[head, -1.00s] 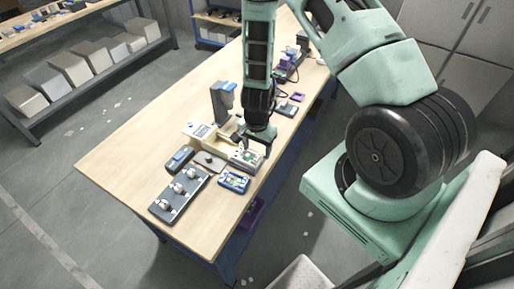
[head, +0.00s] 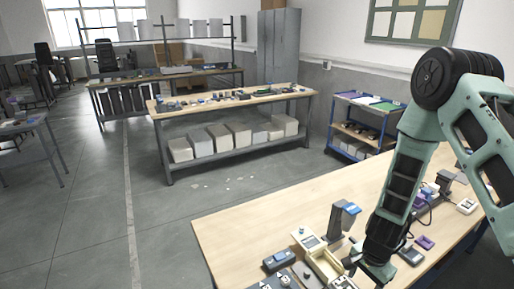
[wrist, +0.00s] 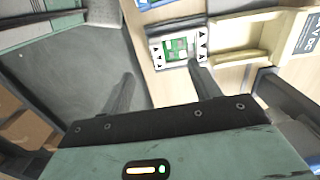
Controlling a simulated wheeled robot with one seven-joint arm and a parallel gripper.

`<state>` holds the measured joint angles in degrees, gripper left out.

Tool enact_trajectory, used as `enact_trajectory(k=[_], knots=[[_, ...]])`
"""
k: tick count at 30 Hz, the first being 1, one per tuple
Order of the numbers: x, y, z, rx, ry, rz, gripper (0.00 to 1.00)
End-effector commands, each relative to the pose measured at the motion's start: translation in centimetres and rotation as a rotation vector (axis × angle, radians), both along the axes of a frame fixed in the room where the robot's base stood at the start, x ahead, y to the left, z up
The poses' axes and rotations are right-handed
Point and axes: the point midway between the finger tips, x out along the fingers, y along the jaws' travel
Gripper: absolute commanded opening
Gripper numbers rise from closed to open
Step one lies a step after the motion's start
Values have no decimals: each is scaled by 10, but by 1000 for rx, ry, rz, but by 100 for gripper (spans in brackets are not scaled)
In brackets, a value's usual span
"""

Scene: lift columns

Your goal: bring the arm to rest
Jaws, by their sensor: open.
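My gripper (head: 368,272) hangs from my green and black arm over the near end of the wooden workbench (head: 235,230), low in the head view. In the wrist view its two dark fingers (wrist: 162,85) are spread apart with nothing between them. A light device with a green circuit board (wrist: 178,48) lies beyond the fingertips in the wrist view. The gap between gripper and bench is hard to judge.
A beige open tray (head: 324,266), a pale meter (head: 307,239), a dark blue-topped device (head: 279,260) and a dark upright stand with a blue top (head: 341,218) are close to my gripper. The bench's left part is clear.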

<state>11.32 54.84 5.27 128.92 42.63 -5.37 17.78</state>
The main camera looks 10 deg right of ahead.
Motion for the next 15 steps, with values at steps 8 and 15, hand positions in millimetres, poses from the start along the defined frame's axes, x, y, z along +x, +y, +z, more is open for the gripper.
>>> enact_trajectory(k=[8, 15], knots=[[12, 106, 53, 133, -84, 463, 62], [-46, 196, 109, 191, -115, 1035, 62]])
